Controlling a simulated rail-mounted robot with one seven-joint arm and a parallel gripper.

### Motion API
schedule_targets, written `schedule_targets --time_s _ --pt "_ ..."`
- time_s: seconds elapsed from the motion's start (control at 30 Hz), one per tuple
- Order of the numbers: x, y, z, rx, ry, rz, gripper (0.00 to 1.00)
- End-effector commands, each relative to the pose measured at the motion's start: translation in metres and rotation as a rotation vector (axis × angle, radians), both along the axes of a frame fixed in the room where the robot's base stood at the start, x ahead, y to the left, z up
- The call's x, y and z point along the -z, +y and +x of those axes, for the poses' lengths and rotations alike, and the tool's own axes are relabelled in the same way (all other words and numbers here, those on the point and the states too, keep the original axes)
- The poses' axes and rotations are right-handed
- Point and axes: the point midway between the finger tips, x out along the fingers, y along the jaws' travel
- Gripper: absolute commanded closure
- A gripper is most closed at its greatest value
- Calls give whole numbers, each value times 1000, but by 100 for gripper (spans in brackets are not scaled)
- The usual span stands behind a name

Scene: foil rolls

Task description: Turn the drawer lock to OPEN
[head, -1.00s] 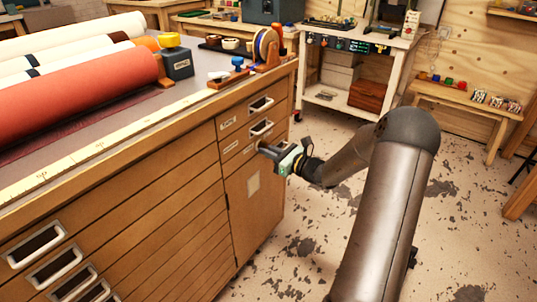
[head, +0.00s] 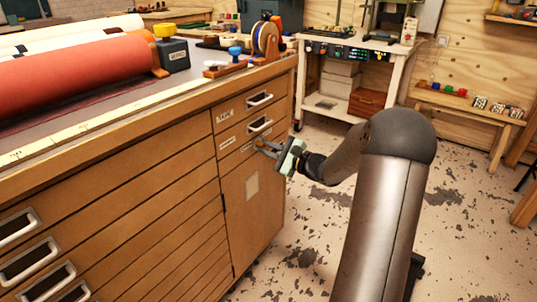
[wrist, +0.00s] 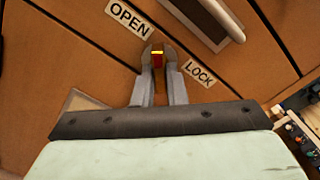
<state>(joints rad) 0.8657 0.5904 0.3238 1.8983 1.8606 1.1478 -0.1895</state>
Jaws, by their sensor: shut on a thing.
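The drawer lock (wrist: 158,61) is a small red piece with a yellow mark at its upper end in the wrist view. My gripper (wrist: 159,60) is shut on it, with one grey finger on each side. An OPEN label (wrist: 129,18) lies up and left of the lock, and a LOCK label (wrist: 199,73) lies to its right and lower. The fingers hide part of the lock, and I cannot tell exactly which label it points at. In the head view my gripper (head: 263,147) reaches the cabinet front below the small drawers; the lock is hidden there.
A drawer handle (wrist: 222,19) is close beside the lock. The wooden cabinet (head: 150,195) carries a red roll (head: 70,75), a tape stand (head: 266,42) and other items on top. Open floor (head: 305,225) lies right of the cabinet, with a white workbench (head: 350,45) behind.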

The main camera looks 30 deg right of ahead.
Motion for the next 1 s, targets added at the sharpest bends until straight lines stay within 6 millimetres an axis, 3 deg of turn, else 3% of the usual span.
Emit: schedule_targets --time_s 0.6,0.63,0.7,1.0 --pt "1 -1 -1 0 -17 -37 100" --pt "1 -1 -1 0 -17 -37 83" --pt "1 -1 0 0 -17 -37 66" --pt "0 -1 -1 0 -18 -36 66"
